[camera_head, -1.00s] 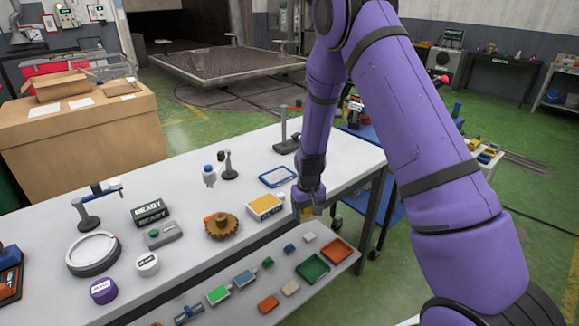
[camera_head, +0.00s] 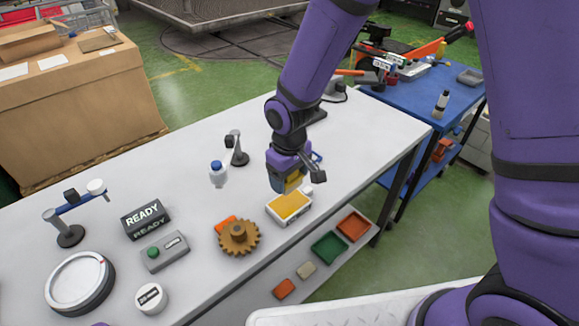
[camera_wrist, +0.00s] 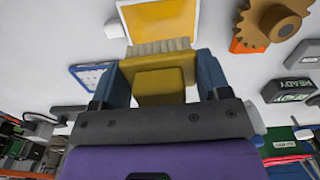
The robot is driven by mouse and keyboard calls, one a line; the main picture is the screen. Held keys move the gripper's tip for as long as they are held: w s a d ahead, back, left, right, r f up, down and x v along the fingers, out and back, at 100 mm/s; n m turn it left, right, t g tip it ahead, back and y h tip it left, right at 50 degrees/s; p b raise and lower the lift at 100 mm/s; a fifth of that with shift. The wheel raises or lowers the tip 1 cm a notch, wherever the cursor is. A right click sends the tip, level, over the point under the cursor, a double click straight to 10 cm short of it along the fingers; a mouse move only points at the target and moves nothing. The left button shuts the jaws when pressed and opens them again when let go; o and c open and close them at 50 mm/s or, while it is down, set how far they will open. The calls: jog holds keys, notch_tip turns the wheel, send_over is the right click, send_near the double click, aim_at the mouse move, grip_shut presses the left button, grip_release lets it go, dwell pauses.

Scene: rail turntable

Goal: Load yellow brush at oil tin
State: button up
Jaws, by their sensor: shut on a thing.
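My gripper (camera_head: 288,182) is shut on the yellow brush (camera_wrist: 165,78), which sits between the blue fingers (camera_wrist: 160,70) in the wrist view. The brush's pale bristles point away from the palm. In the head view the brush (camera_head: 294,181) is partly hidden by the gripper, just behind and above a white, yellow-topped box (camera_head: 290,206). In the wrist view the bristle ends appear close to the edge of this box (camera_wrist: 158,20); I cannot tell whether they touch. No oil tin is readable by label; I cannot tell if this box is it.
A brown gear (camera_head: 238,238) lies left of the box. A small blue-capped bottle (camera_head: 217,174), a post stand (camera_head: 236,150), a READY sign (camera_head: 146,219) and a button box (camera_head: 164,251) stand further left. Green (camera_head: 329,247) and orange (camera_head: 353,225) trays lie on the lower shelf.

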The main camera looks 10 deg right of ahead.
aim_at(289, 203)
jog(key=shift+f, duration=2.9)
jog(key=shift+f, duration=0.5)
jog(key=shift+r, duration=3.5)
